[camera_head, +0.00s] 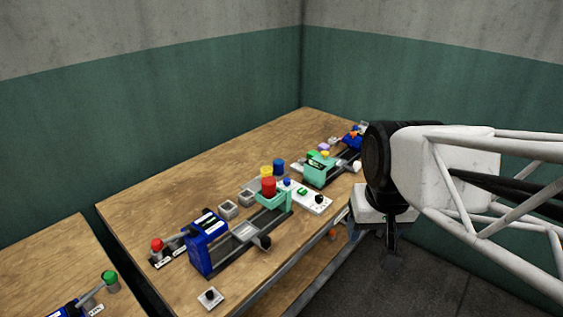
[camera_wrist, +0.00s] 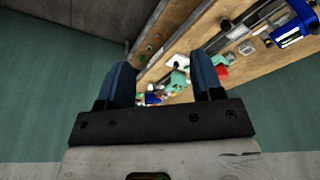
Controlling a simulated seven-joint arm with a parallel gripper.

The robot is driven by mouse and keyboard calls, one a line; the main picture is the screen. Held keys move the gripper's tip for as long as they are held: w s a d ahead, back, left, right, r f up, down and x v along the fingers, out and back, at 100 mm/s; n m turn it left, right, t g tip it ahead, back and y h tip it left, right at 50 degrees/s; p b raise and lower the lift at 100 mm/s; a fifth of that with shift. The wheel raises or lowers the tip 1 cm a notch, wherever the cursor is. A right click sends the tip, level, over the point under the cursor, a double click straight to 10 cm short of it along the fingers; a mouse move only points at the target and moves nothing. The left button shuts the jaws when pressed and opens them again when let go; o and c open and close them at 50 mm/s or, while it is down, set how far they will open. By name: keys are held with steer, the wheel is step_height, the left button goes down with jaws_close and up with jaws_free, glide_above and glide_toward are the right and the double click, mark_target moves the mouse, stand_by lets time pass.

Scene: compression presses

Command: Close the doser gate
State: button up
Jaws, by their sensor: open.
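A mint-green unit (camera_head: 273,202) with a red cylinder (camera_head: 268,187) on it stands over a grey rail in the middle of the bench; it looks like the doser. Its gate is too small to make out, so I cannot tell how it stands. In the wrist view the red part (camera_wrist: 221,72) shows just right of the right finger. My gripper (camera_wrist: 163,80) is open and empty, with its two blue fingers apart. In the head view it hangs beyond the bench's right edge, right of the doser and clear of it, partly hidden by my arm.
A blue press (camera_head: 206,243) stands at the rail's near end, beside a red-knobbed lever (camera_head: 157,245). A white control panel (camera_head: 312,199) and a second green unit (camera_head: 320,171) stand farther back. The wooden bench (camera_head: 165,205) has free room at its left.

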steer(key=w+a+r+m, duration=0.1)
steer(key=w+a+m, duration=0.1)
steer(key=w, duration=1.6)
steer(key=m+g, duration=0.2)
steer(key=m, duration=0.1)
glide_above(287, 179)
steer(key=f, duration=2.4)
steer(key=shift+s+f, duration=0.15)
steer(key=shift+s, duration=0.15)
steer(key=shift+w+f, duration=0.2)
steer(key=shift+f, duration=0.1)
steer(key=shift+f, duration=0.1)
steer(key=shift+f, duration=3.8)
steer(key=c, duration=0.9)
